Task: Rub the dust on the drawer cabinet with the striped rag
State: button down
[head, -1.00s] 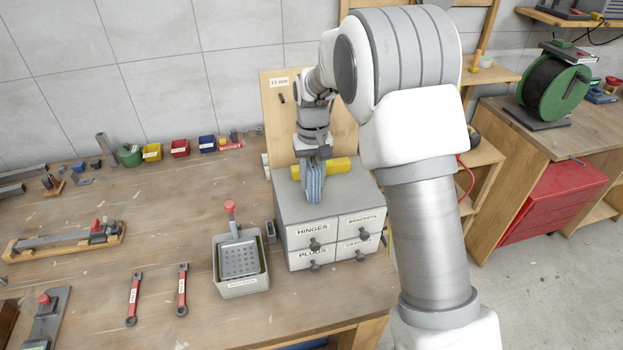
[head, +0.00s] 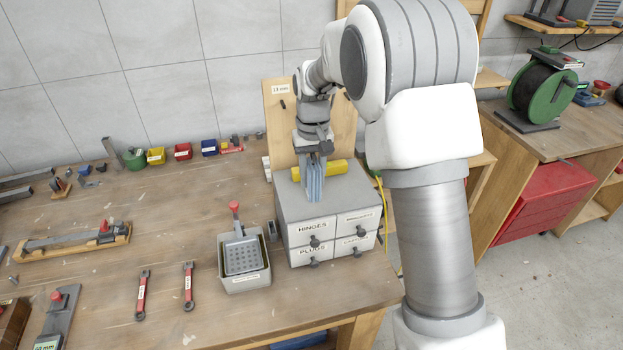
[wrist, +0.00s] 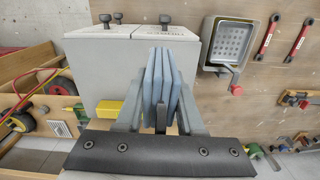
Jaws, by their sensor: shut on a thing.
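The striped rag (head: 314,184) hangs in blue-grey folds from my gripper (head: 314,158), which is shut on it. In the wrist view the rag (wrist: 160,80) stands between the two fingers of my gripper (wrist: 160,110). The rag is over the top of the grey drawer cabinet (head: 290,200); its lower end is at or just above that surface, and I cannot tell whether it touches. The cabinet (wrist: 85,70) also shows in the wrist view. Its front has labelled drawers with dark knobs. I cannot make out the dust; the rag and gripper hide part of the top.
A yellow object (head: 335,170) lies at the back of the cabinet top, close behind the rag. A wooden board (head: 283,110) rises behind. Two red-handled wrenches (head: 188,285) lie on the bench, front left.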

aim_at(312, 160)
jog(key=shift+r+p, duration=0.75)
jog(key=shift+r, duration=0.8)
